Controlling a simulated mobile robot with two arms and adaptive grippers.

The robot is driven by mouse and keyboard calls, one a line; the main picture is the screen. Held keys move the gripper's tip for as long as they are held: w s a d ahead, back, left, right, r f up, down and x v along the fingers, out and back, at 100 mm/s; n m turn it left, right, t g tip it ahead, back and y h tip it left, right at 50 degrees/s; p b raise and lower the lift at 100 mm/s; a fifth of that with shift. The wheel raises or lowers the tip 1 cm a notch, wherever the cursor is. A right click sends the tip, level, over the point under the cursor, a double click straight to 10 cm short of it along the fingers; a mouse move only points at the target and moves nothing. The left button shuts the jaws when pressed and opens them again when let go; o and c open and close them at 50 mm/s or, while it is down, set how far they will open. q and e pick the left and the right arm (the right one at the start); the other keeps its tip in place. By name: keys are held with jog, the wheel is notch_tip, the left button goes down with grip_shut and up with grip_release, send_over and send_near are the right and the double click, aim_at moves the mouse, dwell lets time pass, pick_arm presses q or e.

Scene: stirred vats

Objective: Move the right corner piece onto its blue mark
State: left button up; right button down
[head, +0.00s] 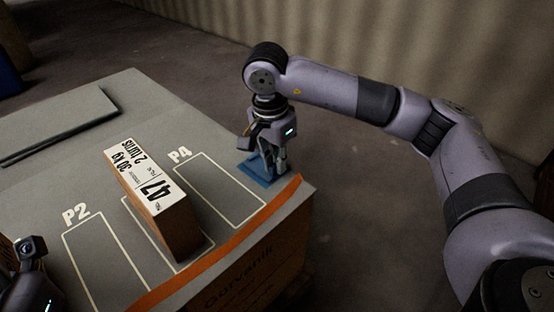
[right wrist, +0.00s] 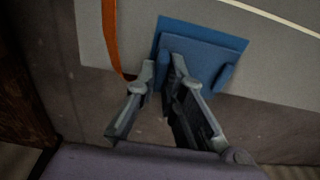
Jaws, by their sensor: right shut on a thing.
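The right corner piece (right wrist: 205,62) is blue and sits at the near right corner of the grey top, by its edge. In the head view, blue (head: 262,174) shows below my right gripper (head: 272,158), partly hidden by the fingers. My right gripper, also in the right wrist view (right wrist: 164,72), is shut on the corner piece, its fingertips at the piece's edge. A flat blue area (right wrist: 190,28) shows beside and under the piece; I cannot tell whether it is the blue mark or part of the piece. My left gripper (head: 32,262) shows only partly at the lower left; its jaws are unclear.
A box labelled 47 (head: 158,200) stands on the grey top (head: 120,90) between outlines P2 and P4. An orange strap (head: 225,245) runs along the near edge, close to the corner. A flat grey panel (head: 60,122) lies at the far left. The P4 outline is empty.

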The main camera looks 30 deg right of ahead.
jog(key=c, duration=1.6)
grip_release()
notch_tip(320, 180, up, 12)
jog(key=a, duration=0.1)
jog(key=shift+s+a, duration=0.15)
jog(key=shift+s, duration=0.15)
